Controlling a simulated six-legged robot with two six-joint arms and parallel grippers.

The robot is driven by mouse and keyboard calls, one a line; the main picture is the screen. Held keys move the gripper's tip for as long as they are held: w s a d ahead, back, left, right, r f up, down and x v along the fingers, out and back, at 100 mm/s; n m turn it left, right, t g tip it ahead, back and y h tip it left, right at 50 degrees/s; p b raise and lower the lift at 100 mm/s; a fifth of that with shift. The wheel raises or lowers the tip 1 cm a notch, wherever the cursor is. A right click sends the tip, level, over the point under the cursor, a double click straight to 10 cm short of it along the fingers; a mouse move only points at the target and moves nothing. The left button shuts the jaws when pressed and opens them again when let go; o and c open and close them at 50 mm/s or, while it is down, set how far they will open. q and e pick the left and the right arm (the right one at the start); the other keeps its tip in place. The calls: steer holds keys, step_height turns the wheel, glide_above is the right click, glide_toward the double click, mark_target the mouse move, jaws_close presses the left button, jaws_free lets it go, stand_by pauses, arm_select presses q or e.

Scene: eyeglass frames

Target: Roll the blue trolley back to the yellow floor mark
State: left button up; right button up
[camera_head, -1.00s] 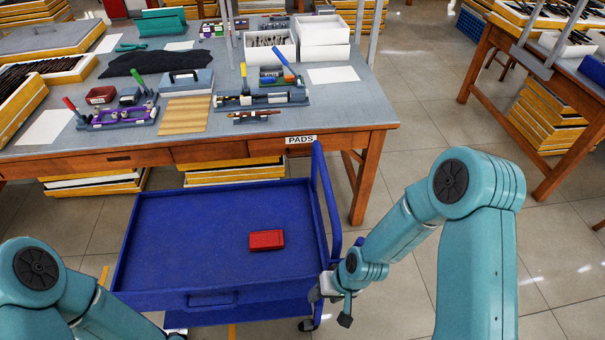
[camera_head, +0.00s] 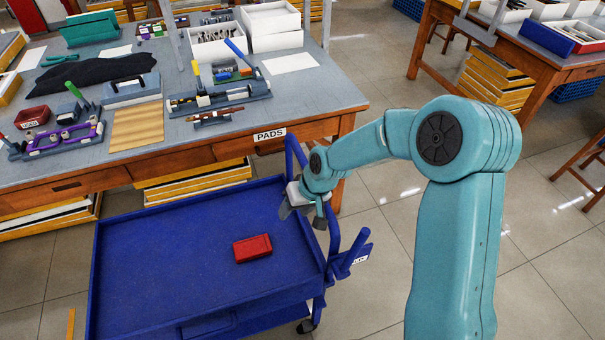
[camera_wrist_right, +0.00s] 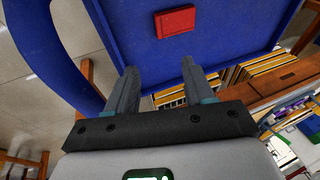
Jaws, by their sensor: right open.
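The blue trolley (camera_head: 150,265) stands on the floor in front of the workbench, a red box (camera_head: 253,248) lying on its top tray. My right gripper (camera_head: 302,214) is open and empty by the handle, over the tray's right edge. In the right wrist view the open fingers (camera_wrist_right: 160,75) point toward the tray's edge, with the handle bar (camera_wrist_right: 55,50) to their left, not between them. A yellow floor mark (camera_head: 71,322) shows left of the trolley. My left gripper is out of view.
The workbench (camera_head: 215,150) with a PADS label stands close behind the trolley, bearing fixtures and boxes. Yellow-edged stacks (camera_head: 195,182) lie beneath it. Another wooden bench (camera_head: 540,70) stands at the upper right. Tiled floor (camera_head: 385,270) is free right of the trolley.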

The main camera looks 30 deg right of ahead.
steer(key=shift+t+h, duration=0.5)
steer(key=shift+t, duration=0.2)
steer(key=d+r+b, duration=0.1)
steer(key=d+r, duration=0.1)
steer(key=r, duration=0.1)
steer(key=w+d+r+b, duration=0.1)
steer(key=d+r, duration=0.2)
steer(key=w+d+r+b, duration=0.1)
steer(key=d+r, duration=0.2)
steer(key=r, duration=0.1)
steer(key=shift+d, duration=0.1)
steer(key=s+d+r+b, duration=0.2)
steer(key=d+r, duration=0.1)
steer(key=r, duration=0.3)
steer(key=shift+m+h, duration=0.3)
steer(key=shift+m, duration=0.1)
steer(key=x, duration=1.1)
steer(key=w+b+x, duration=0.1)
steer(key=x, duration=0.4)
steer(key=shift+w+d+f, duration=0.1)
steer(key=shift+w+f, duration=0.05)
jaws_close()
